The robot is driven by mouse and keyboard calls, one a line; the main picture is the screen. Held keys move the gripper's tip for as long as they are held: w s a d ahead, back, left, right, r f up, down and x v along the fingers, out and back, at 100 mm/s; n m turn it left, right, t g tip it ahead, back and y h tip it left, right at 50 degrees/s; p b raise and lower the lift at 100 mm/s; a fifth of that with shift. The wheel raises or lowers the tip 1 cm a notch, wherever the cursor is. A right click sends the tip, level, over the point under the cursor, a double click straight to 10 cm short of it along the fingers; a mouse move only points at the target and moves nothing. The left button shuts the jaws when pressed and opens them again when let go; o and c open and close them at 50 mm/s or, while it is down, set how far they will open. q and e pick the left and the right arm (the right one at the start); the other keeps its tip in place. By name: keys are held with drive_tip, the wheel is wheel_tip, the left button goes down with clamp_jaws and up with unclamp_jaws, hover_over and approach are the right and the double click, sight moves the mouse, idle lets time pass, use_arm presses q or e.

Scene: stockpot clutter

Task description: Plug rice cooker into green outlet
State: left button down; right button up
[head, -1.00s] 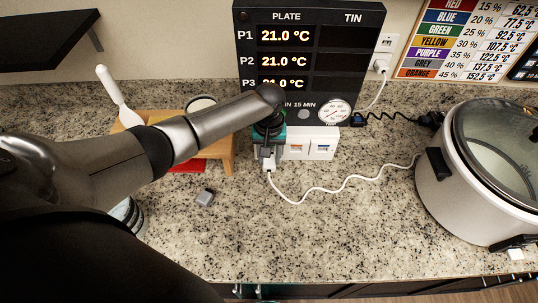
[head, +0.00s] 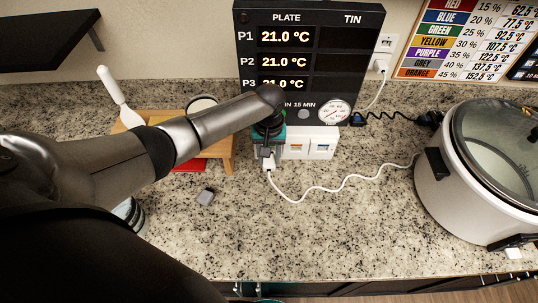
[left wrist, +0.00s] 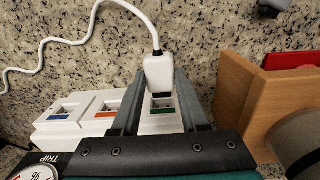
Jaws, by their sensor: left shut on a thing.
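The white rice cooker (head: 470,195) with a glass lid stands at the right of the counter. A white cord runs from its side to a white plug (head: 269,164), also seen in the left wrist view (left wrist: 159,75). My left gripper (head: 267,152) is shut on this plug; its two grey fingers (left wrist: 161,85) flank it. The plug is over the green-marked outlet (left wrist: 163,108), with a dark part between them; I cannot tell whether it is seated. The white outlet box (head: 309,133) also has orange and blue-marked outlets. My right gripper is not in view.
A black temperature display (head: 308,60) stands behind the outlet box. A wooden stand (head: 223,156) is close left of the gripper. The counter between box and cooker is clear except for the white cord.

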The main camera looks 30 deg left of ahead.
use_arm(q)
drive_tip(key=shift+w, duration=0.15)
drive_tip(key=shift+w+a+b, duration=0.2)
drive_tip(key=shift+w+b, duration=0.15)
drive_tip(key=shift+b, duration=0.05)
drive_tip(key=shift+w+a+b, duration=0.25)
drive_tip(key=shift+w+b, duration=0.2)
drive_tip(key=shift+w, duration=0.1)
drive_tip(key=shift+c, duration=1.7)
unclamp_jaws()
drive_tip(key=shift+r, duration=0.1)
wheel_tip(320, 180, up, 15)
drive_tip(key=shift+p, duration=0.35)
drive_tip(key=shift+s, duration=0.15)
